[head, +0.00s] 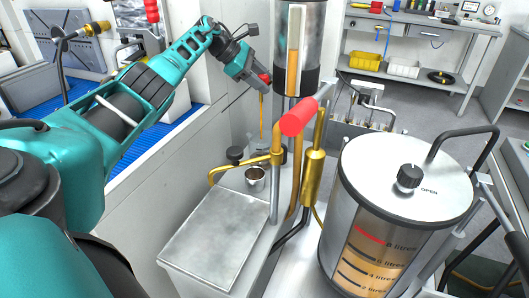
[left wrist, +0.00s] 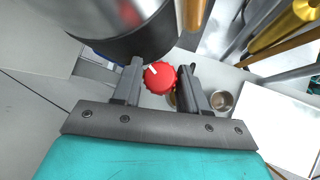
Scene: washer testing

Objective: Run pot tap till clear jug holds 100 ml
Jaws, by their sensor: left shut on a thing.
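The pot (head: 313,42) is a metal cylinder with a dark lower band and a sight tube of amber liquid (head: 293,60). Its red tap knob (head: 265,78), with a white mark, is at its lower left. It also shows in the left wrist view (left wrist: 160,75). My left gripper (head: 262,82) is shut on this knob, one finger on each side. A thin amber line, seemingly a stream, hangs below the tap (head: 261,112). At its foot is a faint clear shape, perhaps the jug; its level cannot be read. My right gripper is out of view.
A small metal cup (head: 255,178) stands by a brass pipe (head: 222,172). A red-handled lever (head: 298,117) rises close right of the tap. A large steel tank (head: 407,180) stands at right. The flat metal lid (head: 218,240) in front is bare.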

